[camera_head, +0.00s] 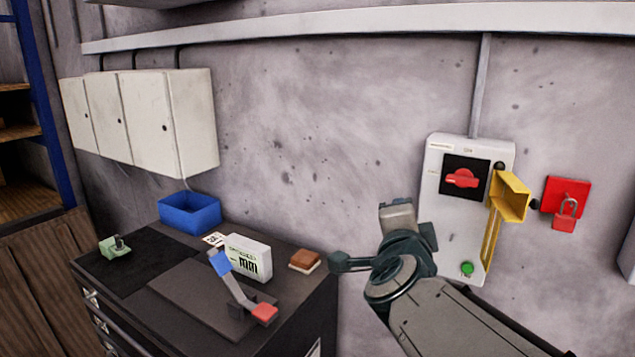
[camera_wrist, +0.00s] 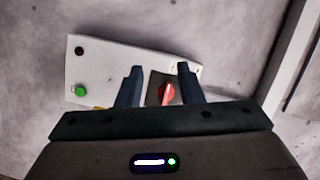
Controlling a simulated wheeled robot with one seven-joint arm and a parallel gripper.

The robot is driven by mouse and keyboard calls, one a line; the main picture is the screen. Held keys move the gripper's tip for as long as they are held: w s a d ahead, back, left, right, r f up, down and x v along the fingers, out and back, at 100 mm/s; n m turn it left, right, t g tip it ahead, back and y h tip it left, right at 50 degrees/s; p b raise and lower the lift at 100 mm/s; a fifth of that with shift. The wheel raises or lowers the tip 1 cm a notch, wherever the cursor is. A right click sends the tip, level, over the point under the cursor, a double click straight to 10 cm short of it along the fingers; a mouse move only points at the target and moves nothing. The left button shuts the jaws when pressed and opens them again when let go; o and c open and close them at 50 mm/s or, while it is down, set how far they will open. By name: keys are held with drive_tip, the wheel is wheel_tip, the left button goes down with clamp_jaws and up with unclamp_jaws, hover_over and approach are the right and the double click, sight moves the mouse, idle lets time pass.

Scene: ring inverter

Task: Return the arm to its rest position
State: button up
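My arm reaches in from the lower right of the head view, with its wrist end (camera_head: 400,262) in front of the wall, left of and partly over the lower edge of a white switch box. In the wrist view my gripper (camera_wrist: 159,72) has two dark fingers spread apart with nothing held between them. The switch box (camera_head: 445,210) carries a red rotary switch (camera_head: 462,179) on a black plate, its handle lying roughly horizontal. The red switch (camera_wrist: 166,93) shows between the fingers in the wrist view, beyond them.
A yellow cover (camera_head: 509,197) stands out from the box's right side. A red padlock (camera_head: 565,218) hangs on a red plate to its right. A dark cabinet (camera_head: 300,315) at lower left bears a blue bin (camera_head: 190,212), a white meter box and a lever. White wall cabinets (camera_head: 165,125) hang above.

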drive_tip(key=s+a+f+n+g+y, duration=0.2)
drive_tip(key=a+f+n+g+y, duration=0.1)
drive_tip(key=f+n, duration=0.3)
drive_tip(key=s+a+f+n+g+y, duration=0.2)
drive_tip(key=a+f+n+g+y, duration=0.1)
drive_tip(key=f+n, duration=0.25)
drive_tip(key=s+d+f+n+g+h, duration=0.1)
drive_tip(key=s+d+f+n+g, duration=0.3)
drive_tip(key=s+f, duration=0.6)
drive_tip(key=s+n+g, duration=0.2)
drive_tip(key=g, duration=0.1)
drive_tip(key=shift+g, duration=0.3)
drive_tip(key=shift+s+d, duration=0.1)
